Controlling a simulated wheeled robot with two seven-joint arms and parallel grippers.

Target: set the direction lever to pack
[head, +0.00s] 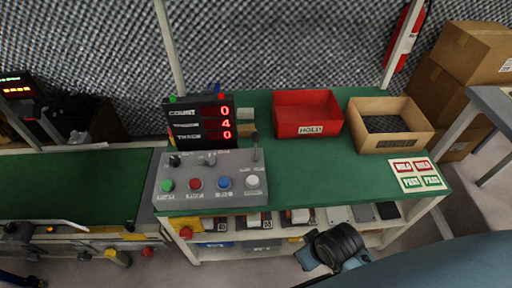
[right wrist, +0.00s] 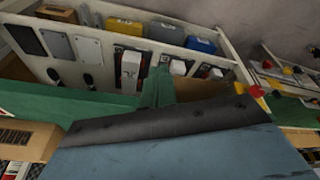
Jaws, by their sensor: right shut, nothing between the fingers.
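The grey control panel (head: 210,191) stands at the left end of the green table. A thin lever with a dark knob (head: 255,143) rises near its back right corner and looks about upright. Its position labels are too small to read. My right gripper (head: 318,242) is in front of the table's front edge, to the right of and below the panel, apart from the lever. In the right wrist view its fingers (right wrist: 158,88) are together and empty, before the under-table shelf. My left gripper cannot be made out.
A display (head: 200,122) with red digits stands behind the panel. A red bin (head: 307,112) and a cardboard box (head: 415,138) stand on the table to the right. Sign cards (head: 417,174) lie at its front right. A green conveyor (head: 70,185) is at left. The table's middle is clear.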

